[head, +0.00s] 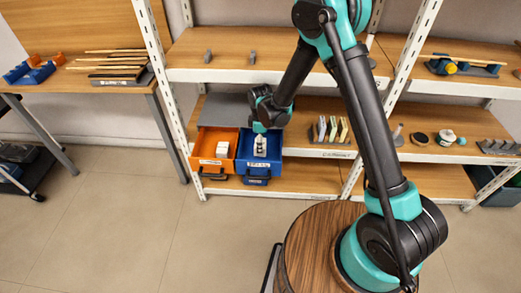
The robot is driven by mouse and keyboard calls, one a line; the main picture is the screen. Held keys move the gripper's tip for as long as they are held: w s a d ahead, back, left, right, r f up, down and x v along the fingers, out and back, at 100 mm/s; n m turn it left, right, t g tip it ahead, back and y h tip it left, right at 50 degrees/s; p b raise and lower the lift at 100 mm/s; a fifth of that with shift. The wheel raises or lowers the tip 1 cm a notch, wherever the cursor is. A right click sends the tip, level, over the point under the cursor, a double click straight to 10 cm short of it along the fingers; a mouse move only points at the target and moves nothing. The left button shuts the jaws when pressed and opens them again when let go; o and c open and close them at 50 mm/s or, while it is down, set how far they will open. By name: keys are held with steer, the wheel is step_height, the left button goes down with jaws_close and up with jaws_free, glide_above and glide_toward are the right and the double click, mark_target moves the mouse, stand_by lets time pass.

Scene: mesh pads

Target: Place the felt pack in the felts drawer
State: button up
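An open orange drawer (202,155) and an open blue drawer (274,160) stand side by side on the middle shelf. Both have front labels too small to read, so I cannot tell which is the felts drawer. A white pack (222,149) lies in the orange drawer. My gripper (260,148) points down over the blue drawer, low at its opening. A pale shape shows at its tip; I cannot tell whether this is its fingers or a pack. Which pack is the felt pack is unclear. The finger opening is too small to make out.
White shelf posts (170,110) flank the drawers. A rack of upright cards (330,130) stands to the right on the same shelf. A table (85,75) with blue and orange bins is at left. The floor (120,230) in front is clear.

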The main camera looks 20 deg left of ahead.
steer(key=shift+f, duration=1.8)
steer(key=shift+f, duration=0.1)
steer(key=o, duration=1.2)
steer(key=shift+c, duration=0.2)
step_height(320, 180, up, 12)
steer(key=shift+r, duration=0.15)
